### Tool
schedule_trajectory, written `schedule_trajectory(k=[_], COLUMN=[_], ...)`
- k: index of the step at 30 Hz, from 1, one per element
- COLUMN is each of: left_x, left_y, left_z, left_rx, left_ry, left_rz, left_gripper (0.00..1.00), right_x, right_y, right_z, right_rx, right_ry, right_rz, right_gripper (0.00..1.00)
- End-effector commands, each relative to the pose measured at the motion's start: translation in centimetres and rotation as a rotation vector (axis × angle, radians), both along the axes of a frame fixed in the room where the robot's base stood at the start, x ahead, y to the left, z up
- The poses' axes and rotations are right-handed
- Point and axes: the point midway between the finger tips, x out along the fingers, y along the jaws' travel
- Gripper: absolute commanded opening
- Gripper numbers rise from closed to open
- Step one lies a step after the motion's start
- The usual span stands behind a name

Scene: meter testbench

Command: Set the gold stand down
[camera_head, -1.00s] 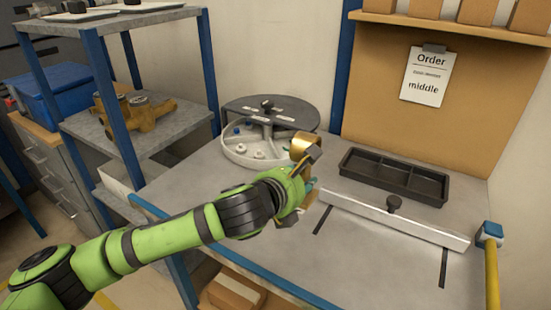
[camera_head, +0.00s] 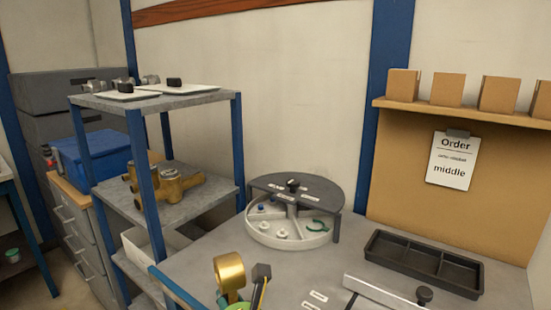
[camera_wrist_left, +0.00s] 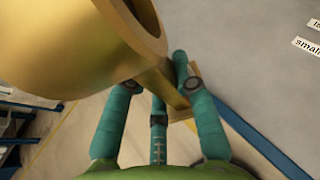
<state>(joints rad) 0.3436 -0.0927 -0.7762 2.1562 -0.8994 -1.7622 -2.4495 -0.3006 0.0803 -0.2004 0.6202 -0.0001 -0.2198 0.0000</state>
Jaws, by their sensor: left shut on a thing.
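The gold stand (camera_head: 229,271) shows a shiny round gold cup at the bottom of the head view, in front of the carousel. In the left wrist view the stand (camera_wrist_left: 55,60) fills the upper left, with a narrow stem running down between the fingers. My left gripper (camera_wrist_left: 168,92) has teal fingers and is shut on this stem. My right gripper is out of view.
The grey bench (camera_head: 200,262) carries a sorting carousel (camera_head: 262,237), a black three-compartment tray (camera_head: 424,264), a metal rail (camera_head: 385,293) and small white labels. A blue-post shelf (camera_head: 142,150) stands left. An order sheet (camera_head: 450,160) reads "middle". Bare bench lies around the labels.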

Motion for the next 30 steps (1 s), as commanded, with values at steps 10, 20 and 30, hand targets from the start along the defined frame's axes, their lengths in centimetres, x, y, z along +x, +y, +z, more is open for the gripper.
schedule_trajectory(k=[10, 20, 30], left_x=[-7.5, -8.9, -8.8], left_y=[8.8, 9.9, 9.9], left_z=[-3.1, -3.5, -3.4], left_rx=[0.002, 0.002, 0.004], left_ry=[-0.006, -0.008, -0.012], left_rz=[0.428, 0.497, 0.494], left_gripper=[0.0, 0.0, 0.0], right_x=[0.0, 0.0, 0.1], right_y=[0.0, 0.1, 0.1], right_z=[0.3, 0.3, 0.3], right_rx=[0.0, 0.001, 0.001], right_ry=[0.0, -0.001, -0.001], right_rz=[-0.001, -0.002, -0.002], right_gripper=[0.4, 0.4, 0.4])
